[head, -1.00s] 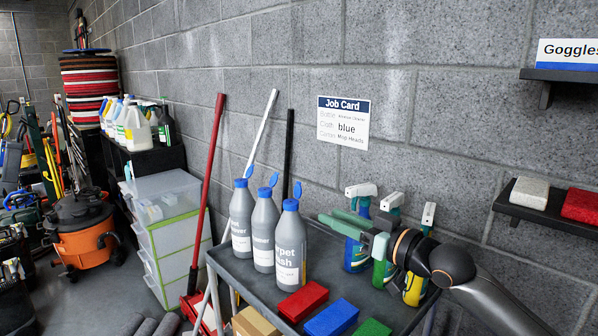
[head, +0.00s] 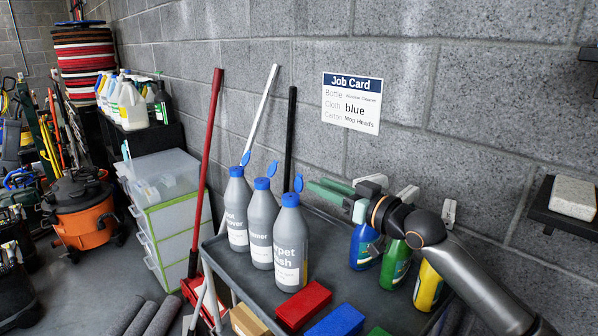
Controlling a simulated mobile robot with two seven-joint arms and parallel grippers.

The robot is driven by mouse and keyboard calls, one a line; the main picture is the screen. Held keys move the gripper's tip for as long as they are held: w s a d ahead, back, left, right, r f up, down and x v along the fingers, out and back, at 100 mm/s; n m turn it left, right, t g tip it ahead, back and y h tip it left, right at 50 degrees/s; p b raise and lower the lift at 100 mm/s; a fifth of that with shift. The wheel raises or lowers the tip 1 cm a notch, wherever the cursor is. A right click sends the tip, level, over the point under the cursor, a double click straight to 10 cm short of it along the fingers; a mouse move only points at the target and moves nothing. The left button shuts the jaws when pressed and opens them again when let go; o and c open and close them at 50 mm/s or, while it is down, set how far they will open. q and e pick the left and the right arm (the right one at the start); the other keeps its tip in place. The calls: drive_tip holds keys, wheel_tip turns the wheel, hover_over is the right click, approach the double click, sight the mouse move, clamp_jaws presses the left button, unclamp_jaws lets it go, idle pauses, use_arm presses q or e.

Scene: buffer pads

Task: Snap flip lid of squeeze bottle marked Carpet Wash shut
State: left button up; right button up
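The grey squeeze bottle (head: 289,248) whose visible label reads "rpet ash" stands upright on the dark cart top, rightmost of three alike bottles. Its blue flip lid (head: 298,183) stands up, open, above the blue cap (head: 290,200). My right gripper (head: 316,185) has two green fingers pointing left, with a gap between them. It is open and appears empty, just right of the raised lid at about lid height. Whether it touches the lid cannot be told. My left gripper is not in view.
Two other grey bottles (head: 262,235) (head: 237,215) with raised blue lids stand close on the left. Spray bottles, blue (head: 365,248), green (head: 395,265) and yellow (head: 428,288), stand beneath my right arm.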

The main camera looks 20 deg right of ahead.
sight(299, 174)
drive_tip(key=p+x, duration=0.1)
drive_tip(key=x, duration=0.6)
drive_tip(key=shift+w+a, duration=0.15)
drive_tip(key=shift+w, duration=0.2)
drive_tip(key=shift+c, duration=0.3)
clamp_jaws()
